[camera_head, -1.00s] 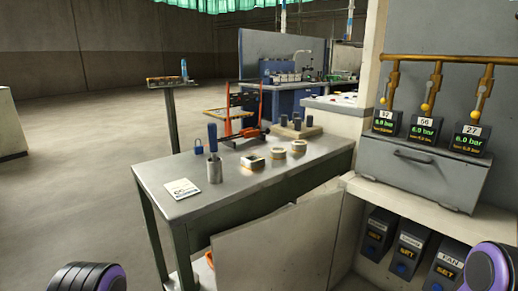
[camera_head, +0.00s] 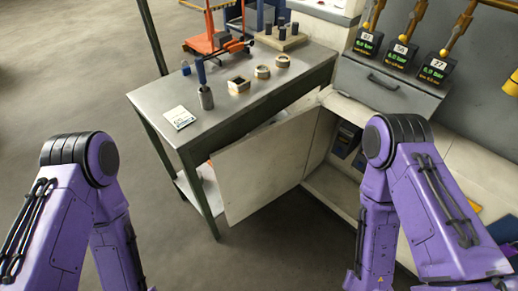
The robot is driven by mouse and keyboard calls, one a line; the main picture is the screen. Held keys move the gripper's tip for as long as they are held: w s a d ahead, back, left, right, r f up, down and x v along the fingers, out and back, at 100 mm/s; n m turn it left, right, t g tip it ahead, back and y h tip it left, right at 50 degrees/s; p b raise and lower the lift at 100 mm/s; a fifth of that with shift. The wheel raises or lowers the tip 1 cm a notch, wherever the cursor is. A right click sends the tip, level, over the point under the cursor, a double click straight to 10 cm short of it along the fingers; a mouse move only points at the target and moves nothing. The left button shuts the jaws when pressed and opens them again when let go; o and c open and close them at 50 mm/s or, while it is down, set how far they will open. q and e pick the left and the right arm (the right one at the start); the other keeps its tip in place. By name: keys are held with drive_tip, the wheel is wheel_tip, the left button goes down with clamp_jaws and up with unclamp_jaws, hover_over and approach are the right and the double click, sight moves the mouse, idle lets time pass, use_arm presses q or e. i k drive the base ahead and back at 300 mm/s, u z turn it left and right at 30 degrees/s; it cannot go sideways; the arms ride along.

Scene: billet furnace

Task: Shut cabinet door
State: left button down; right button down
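The cabinet door (camera_head: 262,166) is a pale flat panel in the head view, standing wide open. Its right edge meets the low cabinet (camera_head: 330,181), and its free edge reaches left in front of the metal table. The cabinet's inside is partly visible, with dark boxes (camera_head: 346,138) in it; my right arm hides part of the opening. My purple arms show on both sides, the left one apart from the door, the right one in front of the cabinet. Both grippers are outside the picture, below its lower edge or hidden.
A grey drawer (camera_head: 385,90) and gauges sit above the cabinet. The floor (camera_head: 270,255) before the door is clear.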

sight(253, 172)
drive_tip(key=u, duration=1.95)
drive_tip(key=i, duration=3.55)
drive_tip(key=z, duration=4.65)
